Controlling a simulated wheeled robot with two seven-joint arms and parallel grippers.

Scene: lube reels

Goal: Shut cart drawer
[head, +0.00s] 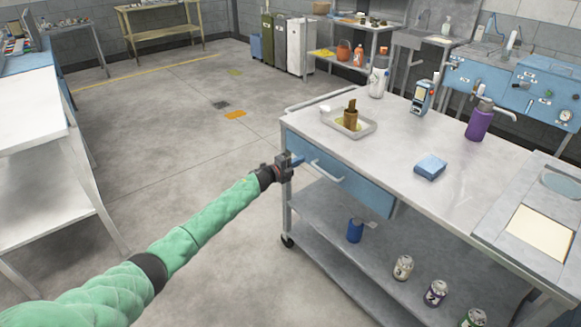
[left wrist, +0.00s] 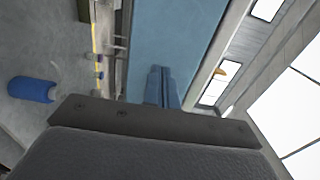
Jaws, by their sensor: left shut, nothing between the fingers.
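The grey metal cart (head: 413,170) has a blue drawer (head: 362,189) under its top, with a pale bar handle (head: 326,172) on the front. The drawer front looks close to flush with the cart frame; I cannot tell if a small gap is left. My left gripper (head: 298,160) is shut and empty at the left part of the drawer front, beside the handle. In the left wrist view its blue fingers (left wrist: 161,88) are together, pointing at the blue drawer face (left wrist: 175,40). Whether they touch it is unclear. My right gripper is out of view.
On the cart top stand a tray (head: 366,132), a white bottle (head: 377,78), a blue sponge (head: 430,167) and a purple bottle (head: 479,120). The lower shelf (head: 325,222) holds a blue container (head: 355,230) and several cans. Floor left of the cart is clear.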

